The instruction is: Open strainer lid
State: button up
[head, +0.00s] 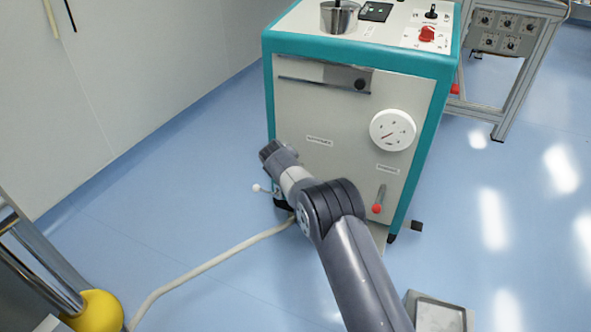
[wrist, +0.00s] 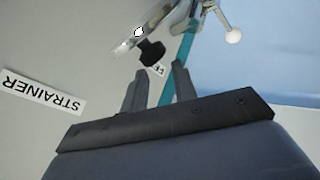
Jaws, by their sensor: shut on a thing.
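In the wrist view the strainer shows as a metal fitting (wrist: 170,14) at the top, against the machine's light panel and teal edge. A black knob (wrist: 152,52) sits on the fitting. A white ball-ended lever (wrist: 233,35) sticks out to its right. The STRAINER label (wrist: 42,92) is on the panel at left. My gripper (wrist: 160,72) points at the fitting and is shut on the black knob, which shows at the fingertips; the exact contact is hard to see. In the head view my arm hides most of the strainer; the white ball (head: 257,187) shows beside it.
The teal-edged machine (head: 325,130) stands ahead, with a white dial (head: 393,130) and a red-tipped lever (head: 378,200) to the right of my arm. A pale hose (head: 200,268) runs over the floor. A yellow-based metal frame (head: 95,308) stands at lower left. Blue floor is open at right.

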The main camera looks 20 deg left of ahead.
jog(key=o, duration=0.7)
jog(key=shift+s+d+f, duration=0.2)
jog(key=shift+s+f, duration=0.05)
jog(key=shift+f, duration=0.5)
jog(key=shift+r, duration=0.1)
jog(key=shift+w+r, duration=0.1)
jog(key=shift+r, duration=0.2)
jog(key=p+v, duration=0.3)
jog(key=v, duration=0.7)
jog(key=shift+r, duration=0.35)
jog(key=shift+d, duration=0.1)
